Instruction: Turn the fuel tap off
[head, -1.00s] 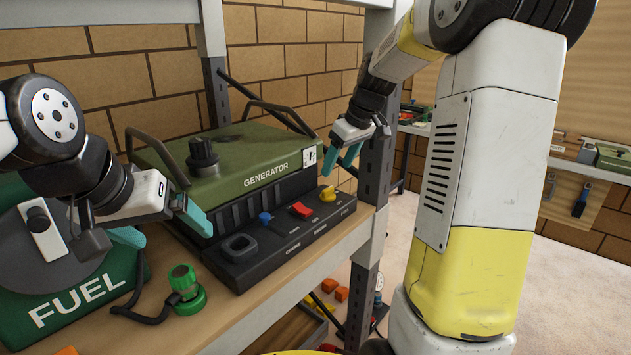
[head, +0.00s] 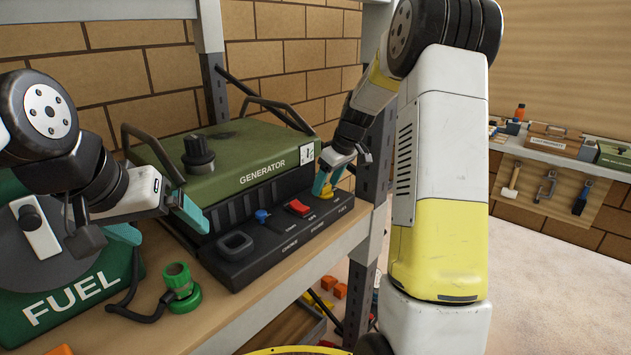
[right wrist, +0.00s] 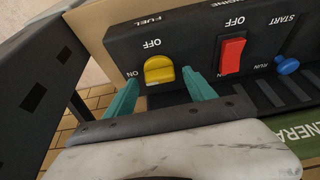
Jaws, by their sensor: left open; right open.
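The generator (head: 225,165) stands on the shelf, with a black control panel along its front. The yellow fuel tap (right wrist: 158,68) is at the panel's right end, with OFF and ON marked beside it. In the right wrist view its raised grip lies roughly sideways toward the ON side. My right gripper (right wrist: 160,77) is open, one finger on each side of the tap; I cannot tell if either touches. In the head view the right gripper (head: 326,185) partly hides the tap. My left gripper (head: 160,224) is open and empty, in front of the generator's left end.
The red engine switch (right wrist: 232,55) and blue knob (right wrist: 287,65) sit beside the tap on the panel. A green fuel can (head: 75,300) and green hose fitting (head: 181,288) are at the left. A dark shelf post (head: 372,190) stands close to my right arm.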

